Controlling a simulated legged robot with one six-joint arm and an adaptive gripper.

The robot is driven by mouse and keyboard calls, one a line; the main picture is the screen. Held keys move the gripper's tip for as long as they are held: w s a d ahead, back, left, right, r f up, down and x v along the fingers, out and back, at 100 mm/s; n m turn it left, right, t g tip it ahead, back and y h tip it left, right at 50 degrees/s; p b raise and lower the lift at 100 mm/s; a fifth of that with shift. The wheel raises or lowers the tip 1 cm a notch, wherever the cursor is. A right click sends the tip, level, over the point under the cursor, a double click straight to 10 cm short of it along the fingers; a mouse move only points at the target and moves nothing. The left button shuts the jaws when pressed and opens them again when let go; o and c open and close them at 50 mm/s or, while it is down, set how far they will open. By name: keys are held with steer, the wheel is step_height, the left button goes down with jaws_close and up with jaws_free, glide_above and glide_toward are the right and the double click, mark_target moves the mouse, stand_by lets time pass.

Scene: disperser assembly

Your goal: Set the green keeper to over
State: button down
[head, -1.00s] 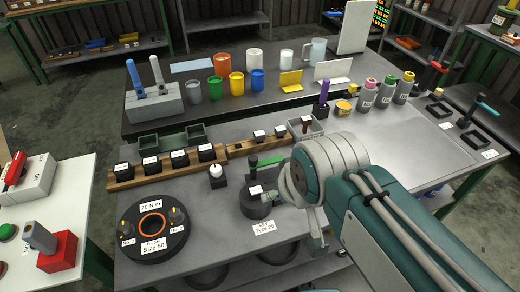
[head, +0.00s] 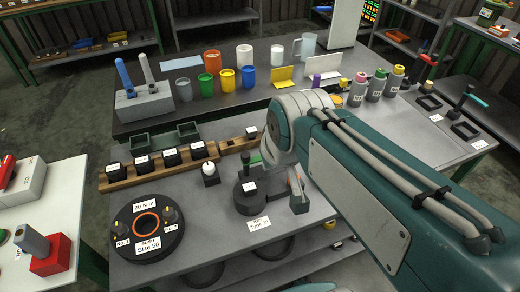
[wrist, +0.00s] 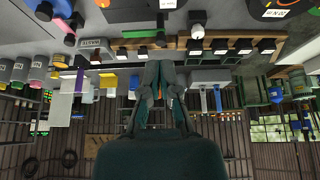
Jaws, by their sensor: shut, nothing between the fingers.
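The green keeper (head: 254,159) is a short green bar at the top of a dark post on a round black fixture (head: 250,201) with a white label. My wrist partly hides it in the head view. In the wrist view, the green keeper (wrist: 140,34) lies crosswise, reaching left from the dark post.
A wooden rack of black blocks (head: 160,167) stands behind the fixture. Cups and grey bottles stand farther back.

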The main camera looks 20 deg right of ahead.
steer(key=w+d+f, duration=0.2)
steer(key=w, duration=0.8)
steer(key=g, duration=0.1)
glide_above(259, 161)
steer(key=w+d, duration=0.2)
steer(key=w, duration=0.2)
step_height(259, 161, down, 6)
steer(key=shift+a+r, duration=0.1)
steer(key=shift+a, duration=0.05)
steer(key=x, duration=1)
steer(key=shift+s+f, duration=0.1)
steer(key=shift+f, duration=0.15)
steer(key=shift+s+r, duration=0.15)
steer(key=shift+s, duration=1.9)
